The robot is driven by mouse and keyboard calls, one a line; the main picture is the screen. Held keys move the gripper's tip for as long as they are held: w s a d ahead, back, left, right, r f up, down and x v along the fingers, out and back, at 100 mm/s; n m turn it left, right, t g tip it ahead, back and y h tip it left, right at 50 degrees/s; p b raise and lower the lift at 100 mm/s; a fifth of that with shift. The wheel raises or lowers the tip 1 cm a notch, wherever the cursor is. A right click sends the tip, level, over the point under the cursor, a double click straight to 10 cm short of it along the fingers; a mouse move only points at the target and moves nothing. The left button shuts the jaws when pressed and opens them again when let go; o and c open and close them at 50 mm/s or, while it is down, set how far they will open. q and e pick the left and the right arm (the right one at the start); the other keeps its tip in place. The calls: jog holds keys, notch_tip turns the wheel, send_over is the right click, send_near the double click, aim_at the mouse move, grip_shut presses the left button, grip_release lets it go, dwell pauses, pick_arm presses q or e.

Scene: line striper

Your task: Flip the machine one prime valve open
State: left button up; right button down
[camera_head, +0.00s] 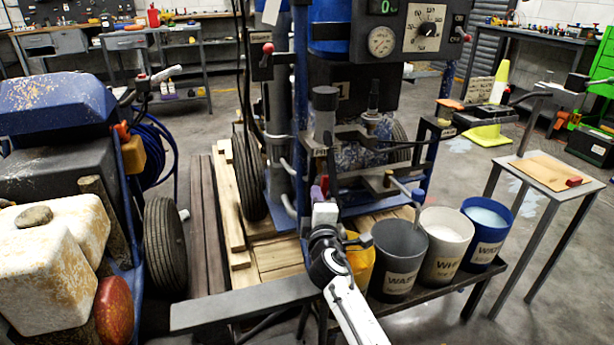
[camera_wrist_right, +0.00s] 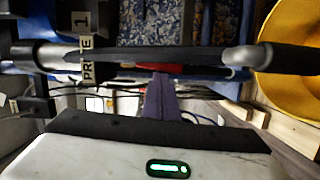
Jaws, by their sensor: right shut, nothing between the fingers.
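The prime valve shows as a dark pipe (camera_wrist_right: 200,57) running across the right wrist view, with a pale "PRIME 1" tag (camera_wrist_right: 87,55) near its left end. The tag also shows in the head view (camera_head: 320,152), partly covered. A small red piece (camera_wrist_right: 175,68), perhaps the valve's handle, shows at the pipe's middle; it also shows in the head view (camera_head: 325,184). My right gripper (camera_head: 318,194) is shut and empty, its tip close to the red piece. I cannot tell whether they touch. The lever's position is unclear. My left gripper is out of view.
A yellow bucket (camera_head: 358,264) and the grey waste (camera_head: 399,255), white (camera_head: 445,243) and blue (camera_head: 485,232) buckets stand right of my right arm. A small side table (camera_head: 545,172) stands at the right.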

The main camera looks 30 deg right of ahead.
jog(key=shift+s+d+f+n+b, duration=0.1)
jog(key=shift+d+f+n+b, duration=0.15)
jog(key=shift+d+n+b, duration=0.4)
jog(key=shift+a, duration=0.15)
jog(key=shift+s+a, duration=0.1)
